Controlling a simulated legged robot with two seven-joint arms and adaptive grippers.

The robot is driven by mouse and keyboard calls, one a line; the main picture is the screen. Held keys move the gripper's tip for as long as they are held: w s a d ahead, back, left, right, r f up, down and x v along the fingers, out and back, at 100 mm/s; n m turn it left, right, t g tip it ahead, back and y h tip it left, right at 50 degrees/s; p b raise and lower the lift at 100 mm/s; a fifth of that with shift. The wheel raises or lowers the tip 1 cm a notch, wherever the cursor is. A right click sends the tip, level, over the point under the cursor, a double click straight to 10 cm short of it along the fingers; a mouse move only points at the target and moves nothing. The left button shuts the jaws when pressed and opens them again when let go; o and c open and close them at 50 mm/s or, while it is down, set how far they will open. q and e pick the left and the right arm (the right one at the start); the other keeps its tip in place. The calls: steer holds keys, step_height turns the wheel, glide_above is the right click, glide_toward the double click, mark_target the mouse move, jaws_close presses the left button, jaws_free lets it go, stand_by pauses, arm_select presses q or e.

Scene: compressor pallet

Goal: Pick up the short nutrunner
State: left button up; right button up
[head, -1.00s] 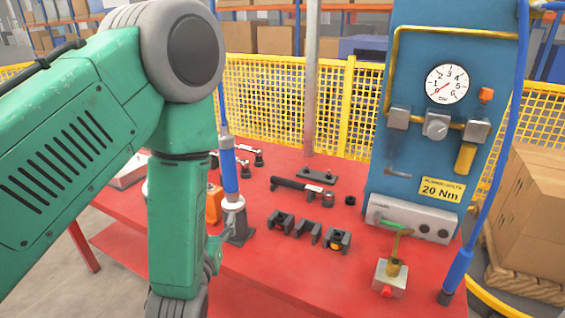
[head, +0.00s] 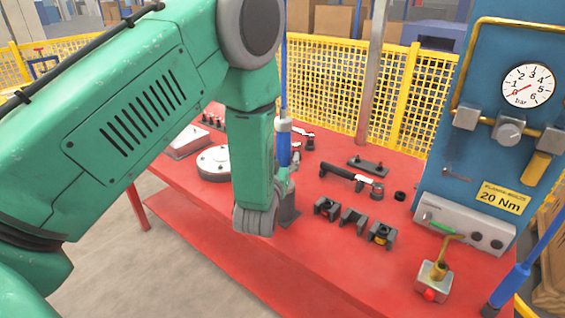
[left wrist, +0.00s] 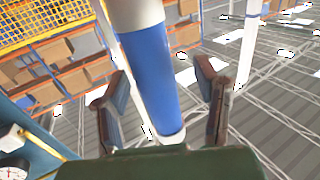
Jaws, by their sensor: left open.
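A blue cylindrical tool (head: 284,152) with a pale collar, which looks like the short nutrunner, stands upright at a grey holder (head: 288,208) on the red bench. A blue hose rises above it. My left gripper (head: 292,176) is beside the tool, mostly hidden behind my green wrist. In the left wrist view, the blue tool body (left wrist: 150,85) lies between the two open fingers of my left gripper (left wrist: 162,90), with a gap visible on each side. The tool's lower end is partly hidden in the head view. My right gripper is out of view.
The red bench (head: 330,265) also holds a black wrench (head: 345,175), several dark sockets in holders (head: 353,222) and a round pale flange (head: 213,163). A blue panel (head: 490,110) with a gauge stands at right. A yellow mesh fence (head: 335,100) runs behind.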

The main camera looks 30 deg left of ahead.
arm_select(q)
steer(key=shift+w+a, duration=0.2)
steer(key=shift+w, duration=0.4)
steer(key=shift+w+d, duration=0.15)
steer(key=shift+w, duration=0.1)
steer(key=shift+d, duration=0.2)
steer(key=shift+c, duration=1.3)
steer(key=shift+r, duration=0.1)
steer(key=c, duration=0.7)
jaws_close()
steer(key=shift+a, duration=0.25)
